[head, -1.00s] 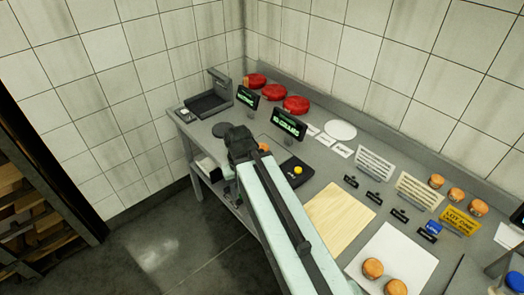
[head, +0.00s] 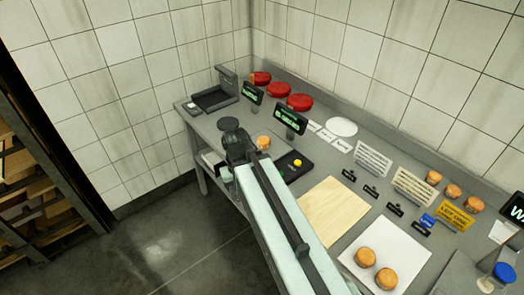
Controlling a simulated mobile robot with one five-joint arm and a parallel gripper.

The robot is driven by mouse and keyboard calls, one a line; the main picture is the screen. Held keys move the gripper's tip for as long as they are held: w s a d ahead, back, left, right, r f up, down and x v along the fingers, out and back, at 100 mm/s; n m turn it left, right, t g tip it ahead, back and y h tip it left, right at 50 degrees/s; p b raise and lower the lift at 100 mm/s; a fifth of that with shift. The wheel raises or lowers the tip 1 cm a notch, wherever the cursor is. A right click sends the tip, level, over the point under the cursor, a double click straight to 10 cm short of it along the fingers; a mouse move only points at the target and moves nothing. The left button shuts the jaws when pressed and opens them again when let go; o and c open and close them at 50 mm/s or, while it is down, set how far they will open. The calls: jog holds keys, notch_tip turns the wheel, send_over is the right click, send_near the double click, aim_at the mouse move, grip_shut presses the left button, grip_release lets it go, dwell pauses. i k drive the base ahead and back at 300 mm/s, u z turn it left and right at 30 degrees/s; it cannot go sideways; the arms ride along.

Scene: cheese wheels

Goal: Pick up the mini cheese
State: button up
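Several small orange cheeses are in the head view. One mini cheese (head: 264,142) stands on the grey table just right of my gripper (head: 236,146), its lower left side hidden by the arm. A pair of mini cheeses (head: 365,257) sits on a white sheet at the front right. A row of mini cheeses (head: 453,190) stands at the back right. My dark gripper is seen from behind and above, over the table's left part. Its fingertips are hidden, so I cannot tell whether it is open or holds anything.
Red cheese wheels (head: 300,102) and green-lettered displays (head: 290,119) stand behind the gripper. A black device with a yellow knob (head: 297,163) lies close right of the arm. A wooden board (head: 333,212) lies right of the arm.

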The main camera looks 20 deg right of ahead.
aim_at(263, 142)
jog(key=u, duration=0.35)
jog(key=k, duration=1.15)
jog(key=u, duration=1)
jog(key=i, duration=2.1)
jog(key=z, duration=0.3)
